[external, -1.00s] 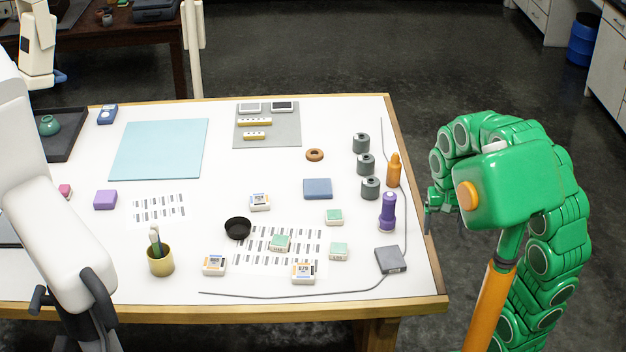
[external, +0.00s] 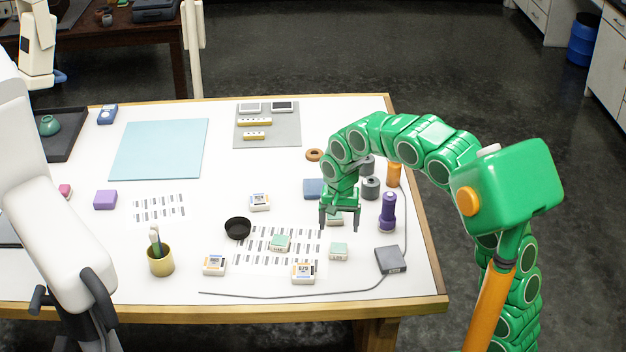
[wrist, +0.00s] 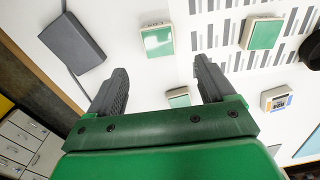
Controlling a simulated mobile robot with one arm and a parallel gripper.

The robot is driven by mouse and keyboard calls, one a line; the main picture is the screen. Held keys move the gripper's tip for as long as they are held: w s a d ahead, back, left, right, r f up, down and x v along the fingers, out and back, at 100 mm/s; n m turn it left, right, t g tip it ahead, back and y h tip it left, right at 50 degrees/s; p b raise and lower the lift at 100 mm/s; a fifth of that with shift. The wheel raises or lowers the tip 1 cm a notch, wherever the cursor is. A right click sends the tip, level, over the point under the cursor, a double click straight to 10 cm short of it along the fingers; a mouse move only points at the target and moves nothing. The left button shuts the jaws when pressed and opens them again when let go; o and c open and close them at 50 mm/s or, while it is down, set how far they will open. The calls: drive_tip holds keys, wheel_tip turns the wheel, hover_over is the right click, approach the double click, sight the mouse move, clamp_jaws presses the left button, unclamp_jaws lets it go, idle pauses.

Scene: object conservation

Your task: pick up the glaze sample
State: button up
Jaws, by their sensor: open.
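Three small green-topped white blocks look like glaze samples; I cannot tell which one is meant. In the external view one (external: 280,243) sits on the printed sheet, one (external: 339,251) stands right of the sheet, and one (external: 335,221) is partly hidden behind my gripper (external: 340,217). In the wrist view they show as one on the sheet (wrist: 263,33), one beyond my fingertips (wrist: 157,40), and one partly hidden between my fingers (wrist: 179,97). My gripper (wrist: 160,66) is open, empty and above the table, with its fingers pointing down.
A dark grey box (external: 391,260) with a cable lies at right. A purple bottle (external: 388,212) and grey cylinders (external: 370,188) stand right of my gripper. A black bowl (external: 238,228) and labelled white blocks (external: 303,273) are to the left. A blue mat (external: 160,150) lies clear.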

sight(339, 248)
drive_tip(key=shift+s+f, duration=0.2)
drive_tip(key=shift+f, duration=1.75)
drive_tip(key=shift+s+f, duration=0.15)
drive_tip(key=shift+f, duration=1.8)
drive_tip(key=c, duration=1.2)
